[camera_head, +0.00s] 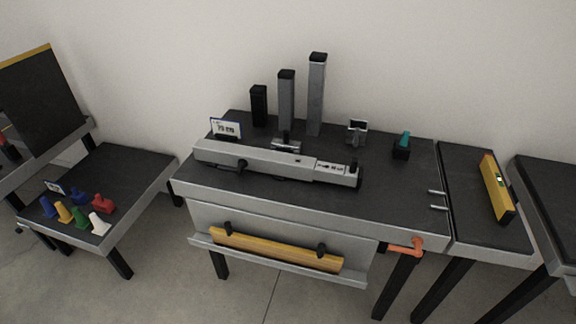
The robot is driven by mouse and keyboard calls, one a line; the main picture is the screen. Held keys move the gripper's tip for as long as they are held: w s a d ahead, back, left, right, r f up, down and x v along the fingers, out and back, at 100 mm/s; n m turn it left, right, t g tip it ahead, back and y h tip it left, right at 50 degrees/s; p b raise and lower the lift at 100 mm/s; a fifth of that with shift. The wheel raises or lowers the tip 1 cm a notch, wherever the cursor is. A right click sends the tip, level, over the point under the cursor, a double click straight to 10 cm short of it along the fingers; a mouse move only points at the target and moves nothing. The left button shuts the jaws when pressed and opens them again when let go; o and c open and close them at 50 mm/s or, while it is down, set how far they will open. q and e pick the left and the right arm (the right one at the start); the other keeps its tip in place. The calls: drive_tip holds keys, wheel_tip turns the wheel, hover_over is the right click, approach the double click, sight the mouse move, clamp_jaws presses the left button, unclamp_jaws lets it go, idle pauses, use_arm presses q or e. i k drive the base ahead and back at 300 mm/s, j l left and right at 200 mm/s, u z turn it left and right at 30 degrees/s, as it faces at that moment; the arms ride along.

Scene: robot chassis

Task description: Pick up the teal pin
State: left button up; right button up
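A small teal pin (404,138) is at the right part of the middle table (420,215). It sits in or on a small black block (400,152) and looks slightly tilted. Its lower end is hidden in or behind the block. Neither of my grippers shows in the head view.
A long grey device (255,162) lies across the middle table. Several upright posts (287,95) stand behind it. An orange handle (408,246) sticks out at the front right. A left table (130,170) holds several coloured pieces; a right table (460,190) holds a yellow level (494,185).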

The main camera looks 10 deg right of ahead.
sight(405, 138)
drive_tip(key=z, duration=1.25)
